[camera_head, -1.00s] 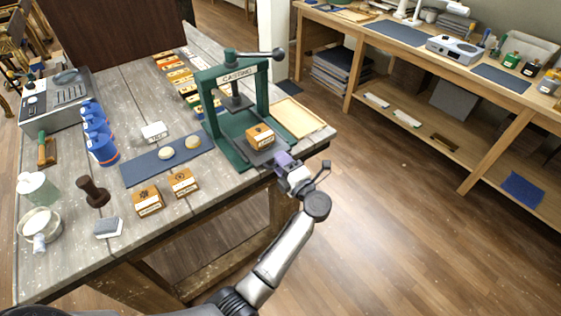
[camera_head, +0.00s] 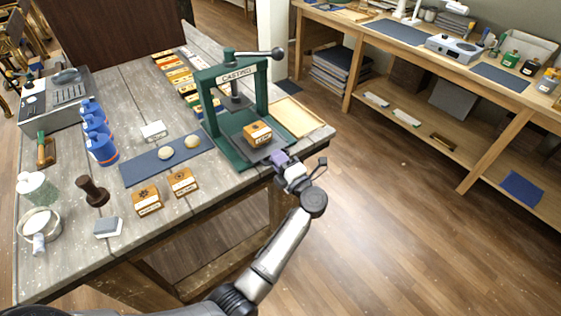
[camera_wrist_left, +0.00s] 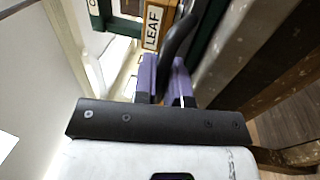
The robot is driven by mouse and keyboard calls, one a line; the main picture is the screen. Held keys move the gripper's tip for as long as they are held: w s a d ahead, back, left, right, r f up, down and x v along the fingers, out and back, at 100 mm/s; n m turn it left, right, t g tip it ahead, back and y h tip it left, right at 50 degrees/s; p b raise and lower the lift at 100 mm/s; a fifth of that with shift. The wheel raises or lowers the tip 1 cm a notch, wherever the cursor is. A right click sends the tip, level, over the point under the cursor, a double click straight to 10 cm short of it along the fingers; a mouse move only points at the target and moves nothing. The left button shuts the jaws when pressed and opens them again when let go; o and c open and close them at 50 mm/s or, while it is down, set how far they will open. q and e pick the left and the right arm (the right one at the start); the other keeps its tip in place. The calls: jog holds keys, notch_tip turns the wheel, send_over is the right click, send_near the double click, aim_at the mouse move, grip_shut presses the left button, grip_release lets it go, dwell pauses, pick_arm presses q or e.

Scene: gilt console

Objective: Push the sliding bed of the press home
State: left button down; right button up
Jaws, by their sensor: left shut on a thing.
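The green press (camera_head: 212,95), marked CASTING, stands at the table's right end. Its dark sliding bed (camera_head: 268,150) sticks out toward my arm, with a wooden block (camera_head: 257,133) on it. The block's label reads LEAF in the left wrist view (camera_wrist_left: 152,28). My left gripper (camera_head: 280,160) is at the bed's near edge, its purple fingers shut on the dark curved handle (camera_wrist_left: 180,38). The ram (camera_head: 234,95) hangs above and behind the block, which is in front of the frame. My right gripper is not in view.
A wooden tray (camera_head: 298,116) lies right of the press. Left of it, a blue mat (camera_head: 140,172) holds two pale round pieces. Two more labelled blocks (camera_head: 148,200) (camera_head: 183,183) stand near the front edge. The floor right of my arm is clear.

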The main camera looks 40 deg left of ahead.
pick_arm(q)
jog(key=x, duration=0.3)
jog(key=shift+w+a+f, duration=0.1)
jog(key=shift+a+f, duration=0.1)
jog(key=shift+a, duration=0.05)
jog(key=c, duration=1.4)
grip_release()
jog(key=shift+d, duration=0.1)
jog(key=shift+o, duration=1.1)
jog(key=shift+f, duration=0.1)
jog(key=shift+d, duration=0.1)
